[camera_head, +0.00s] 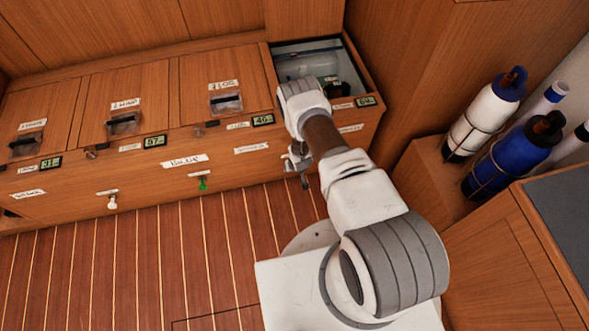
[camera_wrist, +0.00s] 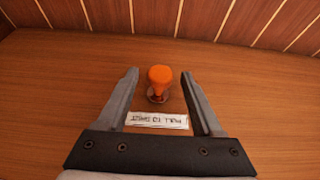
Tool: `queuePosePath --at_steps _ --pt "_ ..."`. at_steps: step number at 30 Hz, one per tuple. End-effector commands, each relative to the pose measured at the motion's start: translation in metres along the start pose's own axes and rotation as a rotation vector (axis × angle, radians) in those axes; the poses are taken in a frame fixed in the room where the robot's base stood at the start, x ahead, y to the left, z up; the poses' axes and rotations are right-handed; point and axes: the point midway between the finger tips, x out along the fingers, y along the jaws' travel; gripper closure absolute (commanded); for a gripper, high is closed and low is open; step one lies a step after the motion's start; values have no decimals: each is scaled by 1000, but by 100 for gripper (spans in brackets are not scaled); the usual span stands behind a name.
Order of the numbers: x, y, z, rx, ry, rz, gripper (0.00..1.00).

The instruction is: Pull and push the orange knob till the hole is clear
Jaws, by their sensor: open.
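The orange knob (camera_wrist: 160,76) stands out from a wooden panel in the wrist view, on a small metal base. My gripper (camera_wrist: 161,72) is open, with one finger on either side of the knob and a gap on both sides. In the head view my gripper (camera_head: 298,165) is at the wooden front below the rightmost compartment, and the orange knob is hidden there behind my arm. I cannot make out the hole in either view.
A label (camera_wrist: 158,120) is fixed to the panel beside the knob. A green knob (camera_head: 203,184) and a white knob (camera_head: 112,202) sit on the front further left. An open compartment (camera_head: 318,45) lies above my gripper. Cylinders (camera_head: 485,117) stand at the right. The striped floor is clear.

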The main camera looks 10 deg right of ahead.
Motion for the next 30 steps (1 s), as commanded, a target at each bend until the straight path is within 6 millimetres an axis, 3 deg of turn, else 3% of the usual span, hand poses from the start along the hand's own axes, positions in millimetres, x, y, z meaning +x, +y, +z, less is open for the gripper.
queuePosePath --at_steps 7,18,30 --pt "0 0 0 0 0 0 34" --pt "0 0 0 0 0 0 100" --pt "0 0 0 0 0 0 100"
